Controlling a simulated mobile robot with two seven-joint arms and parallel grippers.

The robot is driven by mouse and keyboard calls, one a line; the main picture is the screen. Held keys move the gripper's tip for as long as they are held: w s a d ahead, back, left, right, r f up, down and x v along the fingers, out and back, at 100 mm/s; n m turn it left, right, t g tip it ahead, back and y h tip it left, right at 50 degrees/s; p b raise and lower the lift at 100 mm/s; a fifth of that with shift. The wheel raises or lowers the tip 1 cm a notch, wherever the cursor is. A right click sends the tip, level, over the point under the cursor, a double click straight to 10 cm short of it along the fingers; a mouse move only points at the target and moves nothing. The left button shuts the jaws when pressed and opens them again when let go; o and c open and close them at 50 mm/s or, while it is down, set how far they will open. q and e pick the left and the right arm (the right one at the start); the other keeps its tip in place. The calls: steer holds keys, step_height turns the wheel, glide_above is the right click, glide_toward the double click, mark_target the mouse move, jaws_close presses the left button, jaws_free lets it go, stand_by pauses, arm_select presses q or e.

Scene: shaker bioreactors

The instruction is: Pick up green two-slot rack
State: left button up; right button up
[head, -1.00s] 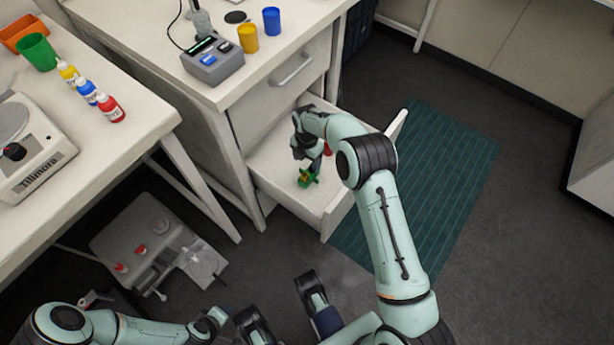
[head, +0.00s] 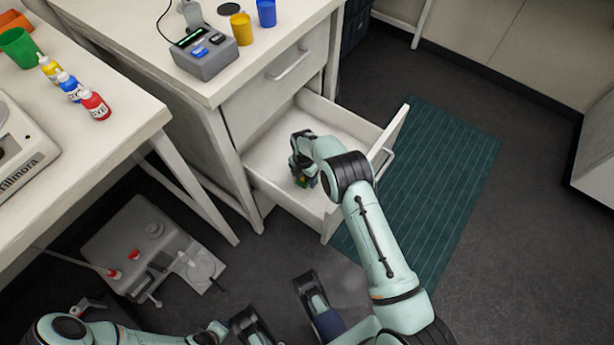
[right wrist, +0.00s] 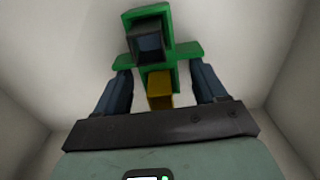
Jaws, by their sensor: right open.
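The green two-slot rack (right wrist: 186,51) lies on the floor of the open drawer. In the right wrist view one slot shows a dark blue-grey inside and a yellow piece shows at the other end. In the head view only a small part of the rack (head: 301,183) shows beneath my right gripper (head: 304,178). In the right wrist view my right gripper (right wrist: 160,82) is open, with one finger on each side of the rack's near part. I cannot tell whether they touch it. My left arm is at the bottom left; its jaw state is unclear.
The drawer (head: 283,197) has walls close around my right gripper, with bare floor towards its back and right. A cabinet top holds a grey device (head: 207,55), a yellow cup (head: 241,28) and a blue cup (head: 266,12). Dye bottles (head: 96,105) stand on the left table.

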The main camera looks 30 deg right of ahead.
steer(key=shift+f, duration=0.45)
steer(key=shift+r, duration=0.1)
steer(key=c, duration=1.1)
